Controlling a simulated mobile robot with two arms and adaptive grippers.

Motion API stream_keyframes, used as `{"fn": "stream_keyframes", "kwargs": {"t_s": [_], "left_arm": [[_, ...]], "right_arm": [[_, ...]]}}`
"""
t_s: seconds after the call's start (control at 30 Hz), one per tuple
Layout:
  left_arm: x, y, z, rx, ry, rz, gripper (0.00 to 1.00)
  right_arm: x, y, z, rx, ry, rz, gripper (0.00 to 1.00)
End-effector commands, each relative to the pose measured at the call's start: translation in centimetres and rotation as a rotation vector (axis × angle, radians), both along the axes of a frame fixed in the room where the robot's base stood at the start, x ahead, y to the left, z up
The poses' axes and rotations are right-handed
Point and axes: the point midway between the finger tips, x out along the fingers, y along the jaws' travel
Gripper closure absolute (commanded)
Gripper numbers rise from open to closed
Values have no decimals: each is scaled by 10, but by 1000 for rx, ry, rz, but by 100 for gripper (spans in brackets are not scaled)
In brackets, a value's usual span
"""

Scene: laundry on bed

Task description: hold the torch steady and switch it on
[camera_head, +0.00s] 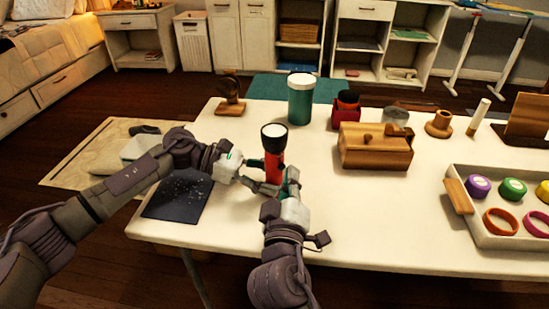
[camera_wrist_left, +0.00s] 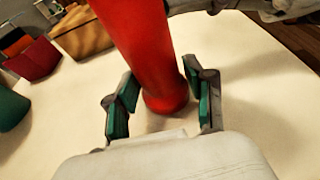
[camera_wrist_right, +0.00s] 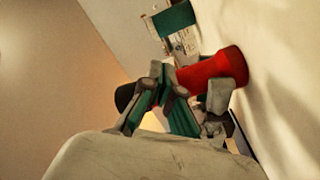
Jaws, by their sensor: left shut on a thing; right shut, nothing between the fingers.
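The red torch (camera_head: 273,166) stands upright on the white table, with its black head and pale lens at the top. It also shows in the left wrist view (camera_wrist_left: 138,45) and in the right wrist view (camera_wrist_right: 212,68). My left gripper (camera_head: 256,181) is shut around the lower part of the torch; its green-padded fingers (camera_wrist_left: 165,105) lie on either side of the red body. My right gripper (camera_head: 289,180) is shut and empty, close beside the torch on its right; its fingertips (camera_wrist_right: 163,80) are near the torch body. I cannot tell whether they touch it. The switch is not clearly visible.
A teal jar (camera_head: 300,100) with a white lid stands behind the torch. A wooden box (camera_head: 375,150) is to the right, and a tray (camera_head: 490,237) of coloured lids and rings is at the far right. A dark mat (camera_head: 178,198) lies at the left.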

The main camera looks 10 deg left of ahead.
Motion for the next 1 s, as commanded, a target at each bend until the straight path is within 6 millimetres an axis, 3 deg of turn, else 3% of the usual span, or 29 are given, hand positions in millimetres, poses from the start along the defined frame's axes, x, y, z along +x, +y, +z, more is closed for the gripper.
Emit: {"fn": "stream_keyframes", "kwargs": {"t_s": [1.0], "left_arm": [[0, 1, -2, 3, 1, 0, 66]], "right_arm": [[5, 6, 2, 5, -2, 0, 100]]}}
